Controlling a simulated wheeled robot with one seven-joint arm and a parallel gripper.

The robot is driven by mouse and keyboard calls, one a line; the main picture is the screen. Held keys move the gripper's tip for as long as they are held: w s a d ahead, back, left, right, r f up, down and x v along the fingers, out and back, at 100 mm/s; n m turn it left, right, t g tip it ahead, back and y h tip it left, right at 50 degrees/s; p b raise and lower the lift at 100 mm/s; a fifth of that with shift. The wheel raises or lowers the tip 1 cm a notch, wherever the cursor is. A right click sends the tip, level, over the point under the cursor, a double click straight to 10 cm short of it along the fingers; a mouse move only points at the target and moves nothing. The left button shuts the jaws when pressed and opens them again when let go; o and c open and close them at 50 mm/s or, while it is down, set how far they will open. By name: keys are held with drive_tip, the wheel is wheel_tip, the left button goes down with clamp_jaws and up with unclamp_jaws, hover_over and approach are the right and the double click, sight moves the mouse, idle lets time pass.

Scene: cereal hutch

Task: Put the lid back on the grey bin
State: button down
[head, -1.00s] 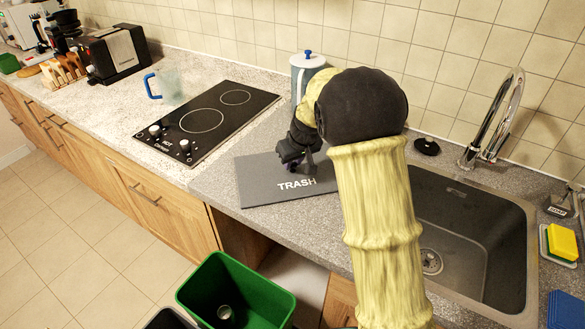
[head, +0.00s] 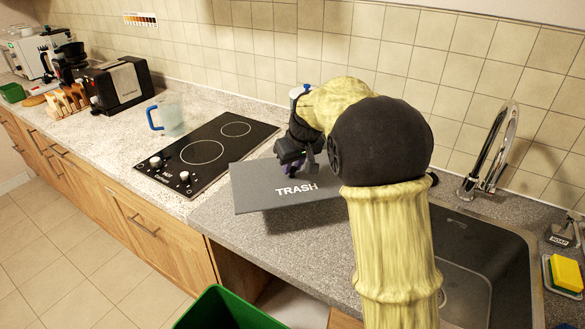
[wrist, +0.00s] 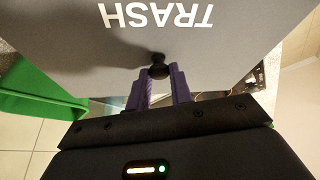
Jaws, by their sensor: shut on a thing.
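The grey lid marked TRASH (head: 262,193) is held just above the counter left of the sink, close to level. Its underside edge casts a shadow on the counter. My gripper (head: 297,165) is over the lid and shut on its small dark knob; the wrist view shows the knob (wrist: 158,66) between the purple fingertips, with the lid (wrist: 225,50) filling the upper part. The grey bin is not clearly in view. A green bin (head: 226,310) stands on the floor below the counter front, cut off by the bottom edge; it also shows in the wrist view (wrist: 40,90).
The black hob (head: 208,153) lies left of the lid, with a clear jug (head: 172,115) beyond it. The sink (head: 485,265) and tap (head: 490,150) are to the right. An open cabinet bay (head: 292,298) is below the counter.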

sight(322, 180)
idle(0.4)
drive_tip(key=d+p, duration=0.1)
drive_tip(key=p, duration=0.1)
drive_tip(key=shift+w+p, duration=0.15)
drive_tip(key=shift+p, duration=0.2)
drive_tip(key=d+f+m+p, duration=0.1)
drive_tip(key=d+p, duration=0.1)
drive_tip(key=p, duration=0.2)
drive_tip(key=s+d+f+m+p, duration=0.1)
drive_tip(key=d+p, duration=0.1)
drive_tip(key=p, duration=0.2)
drive_tip(key=s+d+f+m+h+p, duration=0.1)
drive_tip(key=d+p, duration=0.1)
drive_tip(key=p, duration=0.2)
drive_tip(key=shift+d+f+p, duration=0.15)
drive_tip(key=shift+d+p, duration=0.15)
drive_tip(key=shift+p, duration=0.1)
drive_tip(key=s+d+m+h+p, duration=0.1)
drive_tip(key=s+d+p, duration=0.4)
drive_tip(key=p, duration=0.5)
drive_tip(key=shift+s+f+m+t, duration=0.15)
drive_tip(key=shift+s+m+t, duration=0.15)
drive_tip(key=shift+s+m, duration=0.55)
drive_tip(key=shift+s+n, duration=0.25)
